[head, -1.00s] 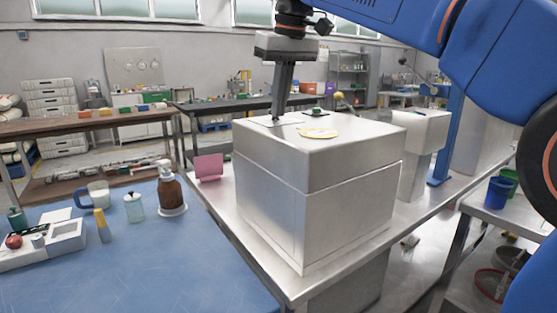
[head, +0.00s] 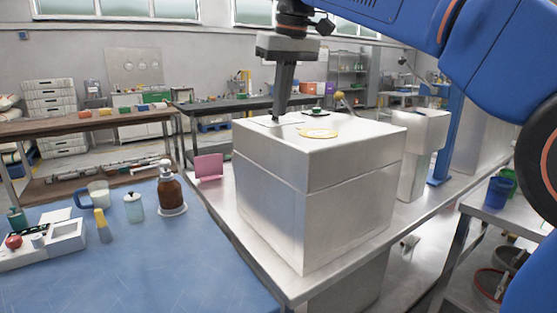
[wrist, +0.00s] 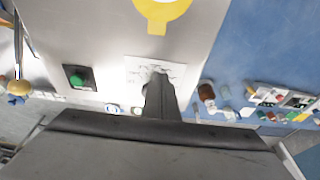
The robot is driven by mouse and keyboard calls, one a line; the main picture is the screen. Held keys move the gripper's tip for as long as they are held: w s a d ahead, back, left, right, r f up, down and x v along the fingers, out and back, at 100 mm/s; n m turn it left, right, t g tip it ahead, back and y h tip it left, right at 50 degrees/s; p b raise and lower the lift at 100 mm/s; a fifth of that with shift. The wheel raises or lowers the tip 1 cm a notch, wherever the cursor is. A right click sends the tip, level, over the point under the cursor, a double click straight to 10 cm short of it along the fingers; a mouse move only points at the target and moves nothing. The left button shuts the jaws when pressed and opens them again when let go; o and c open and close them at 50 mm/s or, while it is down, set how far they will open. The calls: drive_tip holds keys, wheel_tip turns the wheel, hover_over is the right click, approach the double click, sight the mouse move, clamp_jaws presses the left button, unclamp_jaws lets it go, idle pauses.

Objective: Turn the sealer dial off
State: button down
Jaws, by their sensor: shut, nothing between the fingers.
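The sealer is a large pale metal box (head: 318,220) on a steel table. A white marked plate (wrist: 136,66) lies on its top near the far left corner, and it also shows in the head view (head: 268,121). My gripper (head: 277,119) is shut and points down, with its fingertips at this plate. In the wrist view the gripper (wrist: 158,82) covers the plate's middle. A small part of a dark round shape shows beside the fingers, perhaps the dial. The dial's setting is hidden, and I cannot tell whether the fingers touch it.
A yellow disc (head: 318,134) lies on the box top. A green button on a black base (wrist: 78,77) sits beside the plate. A pink card (head: 208,167) stands left of the box. A brown pump bottle (head: 171,193) stands on the blue table (head: 150,265).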

drive_tip(key=shift+w+d, duration=0.35)
drive_tip(key=shift+d, duration=0.25)
drive_tip(key=shift+w+d, duration=0.35)
drive_tip(key=shift+w, duration=0.05)
idle(0.4)
drive_tip(key=shift+s+d, duration=0.1)
drive_tip(key=shift+d, duration=0.05)
drive_tip(key=shift+s+d, duration=0.15)
drive_tip(key=shift+r, duration=3)
drive_tip(key=shift+s+a+f, duration=0.2)
drive_tip(key=shift+a+f, duration=0.25)
drive_tip(key=shift+f, duration=0.55)
drive_tip(key=shift+s+a+f, duration=0.2)
drive_tip(key=shift+a+f, duration=0.3)
drive_tip(key=shift+f, duration=0.5)
drive_tip(key=shift+s+a+f, duration=0.2)
drive_tip(key=shift+a+f, duration=0.25)
drive_tip(key=shift+f, duration=0.55)
drive_tip(key=shift+w+d, duration=0.35)
drive_tip(key=shift+d, duration=0.3)
